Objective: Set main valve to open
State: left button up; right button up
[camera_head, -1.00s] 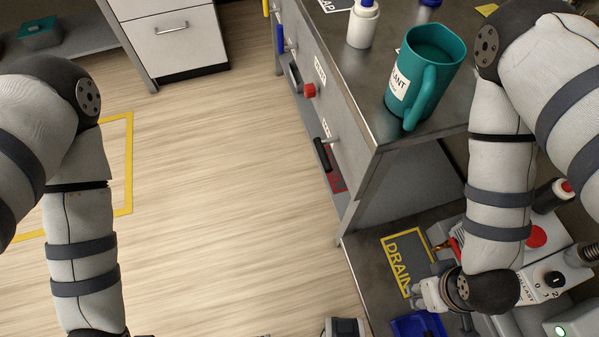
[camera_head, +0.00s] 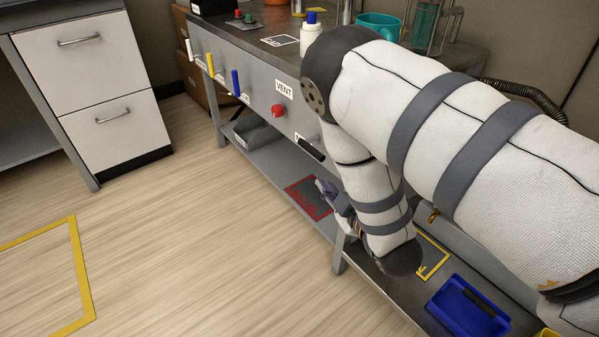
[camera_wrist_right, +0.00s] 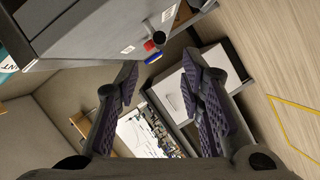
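A black lever handle (camera_head: 310,150) sits on the grey front panel of the bench (camera_head: 262,98), right of the red VENT knob (camera_head: 278,111). Its label is mostly hidden by my right arm, so I cannot tell whether it is the main valve. White (camera_head: 189,50), yellow (camera_head: 210,62) and blue (camera_head: 235,80) handles stick out further left. My right gripper (camera_head: 328,190) is below the black handle and apart from it, over the lower shelf. In the right wrist view my gripper (camera_wrist_right: 160,76) has its fingers apart with nothing between them. My left gripper is not in view.
A grey bin (camera_head: 255,133) and a red-outlined mat (camera_head: 308,197) lie on the lower shelf. A blue tray (camera_head: 467,306) sits at the lower right. A white bottle (camera_head: 311,36) and teal mug (camera_head: 378,24) stand on top. The floor left is clear.

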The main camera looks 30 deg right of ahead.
aim_at(319, 158)
jog(key=b+x, duration=0.2)
jog(key=x, duration=1)
jog(key=shift+w+d, duration=0.15)
jog(key=shift+c, duration=0.5)
grip_shut()
